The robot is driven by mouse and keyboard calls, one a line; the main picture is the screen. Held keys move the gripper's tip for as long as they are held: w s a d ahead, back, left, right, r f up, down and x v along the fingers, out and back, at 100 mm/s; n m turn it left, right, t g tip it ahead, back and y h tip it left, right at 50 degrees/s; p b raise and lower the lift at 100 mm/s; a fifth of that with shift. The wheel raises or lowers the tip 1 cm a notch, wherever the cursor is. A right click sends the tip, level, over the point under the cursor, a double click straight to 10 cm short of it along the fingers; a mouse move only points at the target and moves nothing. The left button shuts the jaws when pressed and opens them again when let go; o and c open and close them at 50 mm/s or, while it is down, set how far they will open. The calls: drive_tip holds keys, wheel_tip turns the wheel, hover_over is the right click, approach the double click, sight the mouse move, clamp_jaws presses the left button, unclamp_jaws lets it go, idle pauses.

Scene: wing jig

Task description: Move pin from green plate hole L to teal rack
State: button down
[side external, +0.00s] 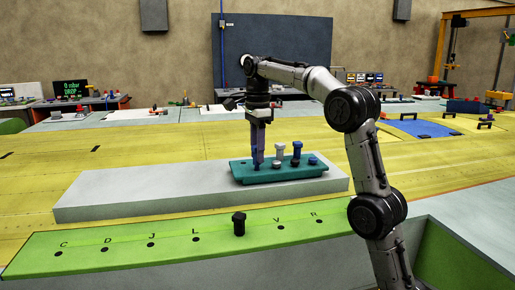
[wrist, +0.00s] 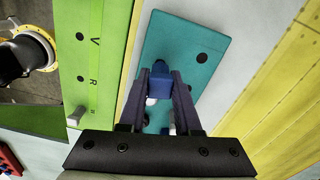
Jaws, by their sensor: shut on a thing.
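The teal rack (side external: 285,176) lies on a pale grey slab. My gripper (side external: 257,160) points down over the rack's left end. In the wrist view the gripper (wrist: 160,88) is shut on a blue pin (wrist: 160,86), with the teal rack (wrist: 190,35) beneath. Whether the pin's lower end is in a rack hole is hidden. The green plate (side external: 180,256) runs along the front with lettered holes. Hole L (side external: 196,240) is empty. A black pin (side external: 239,223) stands upright between L and V.
The grey slab (side external: 120,190) is clear to the left of the rack. Yellow panels (side external: 130,150) stretch behind it.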

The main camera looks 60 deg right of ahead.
drive_tip(key=shift+f, duration=0.8)
drive_tip(key=c, duration=0.5)
unclamp_jaws()
drive_tip(key=shift+r, duration=3.7)
